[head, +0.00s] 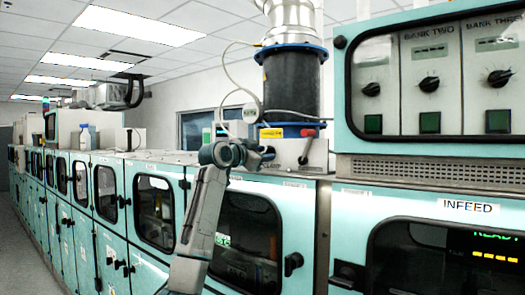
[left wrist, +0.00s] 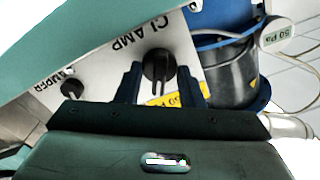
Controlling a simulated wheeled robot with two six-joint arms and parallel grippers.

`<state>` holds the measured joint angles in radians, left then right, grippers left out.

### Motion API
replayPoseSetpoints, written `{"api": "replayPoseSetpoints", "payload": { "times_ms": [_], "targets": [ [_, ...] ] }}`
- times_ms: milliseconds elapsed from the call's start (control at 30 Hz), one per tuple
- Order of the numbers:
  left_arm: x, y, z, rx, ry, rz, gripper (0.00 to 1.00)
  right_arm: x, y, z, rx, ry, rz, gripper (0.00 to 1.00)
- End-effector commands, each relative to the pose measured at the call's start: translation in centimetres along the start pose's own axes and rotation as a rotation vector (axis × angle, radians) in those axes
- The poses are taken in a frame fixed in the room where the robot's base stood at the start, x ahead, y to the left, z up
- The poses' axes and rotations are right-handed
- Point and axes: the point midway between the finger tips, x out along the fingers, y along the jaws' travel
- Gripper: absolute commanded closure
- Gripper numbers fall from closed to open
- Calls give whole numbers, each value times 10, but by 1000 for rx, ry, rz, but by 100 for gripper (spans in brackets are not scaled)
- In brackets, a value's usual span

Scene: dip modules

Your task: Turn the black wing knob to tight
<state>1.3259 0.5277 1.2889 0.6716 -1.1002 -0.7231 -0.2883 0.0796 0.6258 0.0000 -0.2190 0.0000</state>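The black wing knob (left wrist: 157,66) sits on a pale panel next to the word CLAMP, which appears upside down in the left wrist view. My left gripper (left wrist: 157,90) is open, with one dark finger on each side of the knob. A small gap seems to show between knob and fingers; I cannot tell whether either touches. In the head view my left gripper (head: 268,156) is at the panel below the dark cylinder and hides the clamp knob. No tight mark is readable. My right gripper is not in view.
A smaller black knob (left wrist: 72,86) marked DAMPER sits beside it on the same panel. A dark cylinder (head: 292,85) with blue flanges stands above the panel. A cabinet with several knobs (head: 430,84) is at right. Teal cabinets (head: 110,190) line the left.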

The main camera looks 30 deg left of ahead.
Motion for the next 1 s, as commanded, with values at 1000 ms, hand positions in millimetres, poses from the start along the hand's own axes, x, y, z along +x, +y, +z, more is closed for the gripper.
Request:
{"api": "replayPoseSetpoints", "payload": {
  "times_ms": [1000],
  "targets": [
    [0,1,1,-169,-1,1,100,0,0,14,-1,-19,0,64]
  ]
}}
